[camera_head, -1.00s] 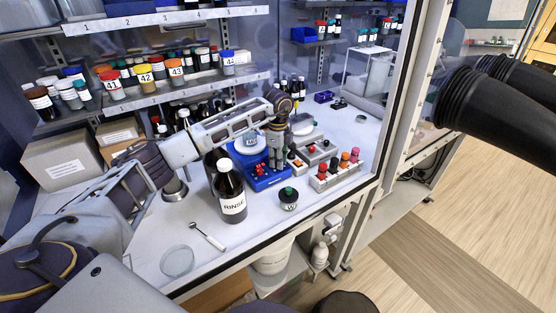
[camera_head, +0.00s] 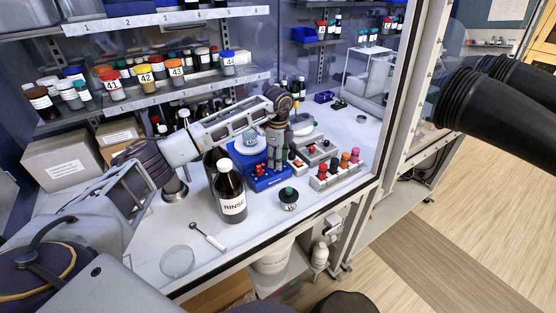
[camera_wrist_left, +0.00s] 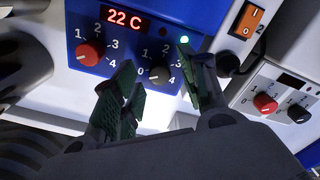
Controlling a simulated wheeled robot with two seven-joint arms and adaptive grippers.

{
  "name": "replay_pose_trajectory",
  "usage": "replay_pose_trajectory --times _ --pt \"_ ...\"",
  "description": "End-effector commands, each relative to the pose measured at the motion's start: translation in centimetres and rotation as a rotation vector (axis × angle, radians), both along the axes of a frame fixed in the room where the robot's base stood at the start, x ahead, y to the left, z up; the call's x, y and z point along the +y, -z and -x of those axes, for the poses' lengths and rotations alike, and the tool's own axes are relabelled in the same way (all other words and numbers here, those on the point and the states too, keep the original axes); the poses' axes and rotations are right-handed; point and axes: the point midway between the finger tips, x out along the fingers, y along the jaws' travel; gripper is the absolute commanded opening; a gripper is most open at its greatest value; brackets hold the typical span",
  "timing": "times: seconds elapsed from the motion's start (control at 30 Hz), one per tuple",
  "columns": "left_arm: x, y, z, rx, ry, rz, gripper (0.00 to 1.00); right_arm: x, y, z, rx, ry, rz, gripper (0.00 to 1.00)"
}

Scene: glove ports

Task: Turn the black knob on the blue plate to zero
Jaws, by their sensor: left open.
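The blue plate (camera_head: 263,180) is a blue hot-plate unit with a round white top, on the bench near the middle of the head view. In the left wrist view its front (camera_wrist_left: 140,42) carries a red "22 C" display, a red knob (camera_wrist_left: 91,52) and the black knob (camera_wrist_left: 160,75). Numbers ring the black knob; its pointer direction is too small to tell. My left gripper (camera_head: 275,160) is over the plate's front. In the left wrist view its open green-padded fingers (camera_wrist_left: 160,74) are on either side of the black knob, apart from it. My right gripper is not in view.
A RINSE bottle (camera_head: 229,192) stands left of the plate, close to my left arm. A grey unit (camera_head: 318,150) and a rack of coloured-cap vials (camera_head: 337,172) stand to the right. A small green-knobbed jar (camera_head: 288,198) sits in front; the bench front has some free room.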

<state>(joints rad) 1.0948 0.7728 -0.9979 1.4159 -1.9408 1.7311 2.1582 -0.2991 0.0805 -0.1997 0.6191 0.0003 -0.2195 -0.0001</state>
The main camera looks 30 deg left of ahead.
Motion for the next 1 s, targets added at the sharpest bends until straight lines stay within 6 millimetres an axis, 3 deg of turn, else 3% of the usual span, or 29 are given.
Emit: replay_pose_trajectory --times 0.7,1.0 --pt "0.0 -9.5 -0.1 -0.003 -0.001 0.000 0.43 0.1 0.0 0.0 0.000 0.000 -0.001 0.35" --pt "0.1 -11.2 0.0 -0.002 -0.002 0.000 0.43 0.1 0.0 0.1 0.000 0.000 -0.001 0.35"
